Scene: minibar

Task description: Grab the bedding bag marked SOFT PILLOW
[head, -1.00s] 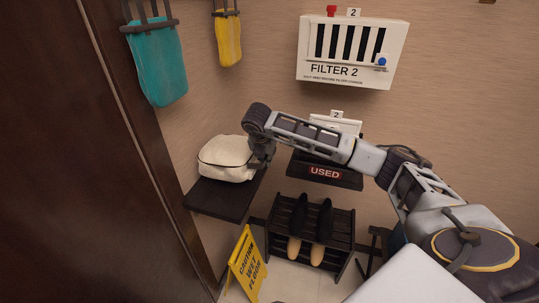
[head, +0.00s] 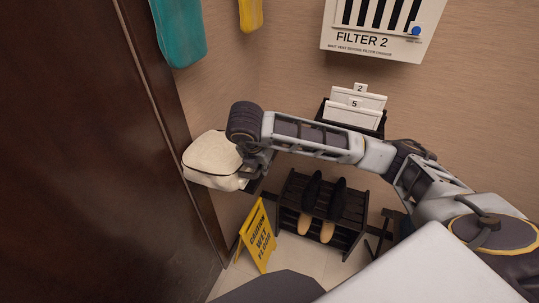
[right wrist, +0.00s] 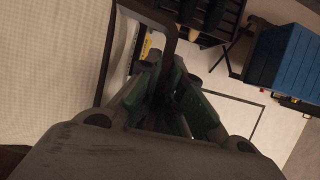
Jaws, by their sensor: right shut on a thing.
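My right gripper (head: 252,168) is at the bag's right side. In the right wrist view, the bag's pale side (right wrist: 50,70) fills the left. A dark handle (right wrist: 168,22) runs down between the fingers of my right gripper (right wrist: 165,92), which is shut on it. No lettering on the bag can be read. My left gripper is out of view.
A brown door or panel (head: 150,190) stands close to the bag's left. Below are a yellow wet-floor sign (head: 258,240) and a black shoe rack (head: 350,215). A filter box (head: 385,28) and teal and yellow bags hang above.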

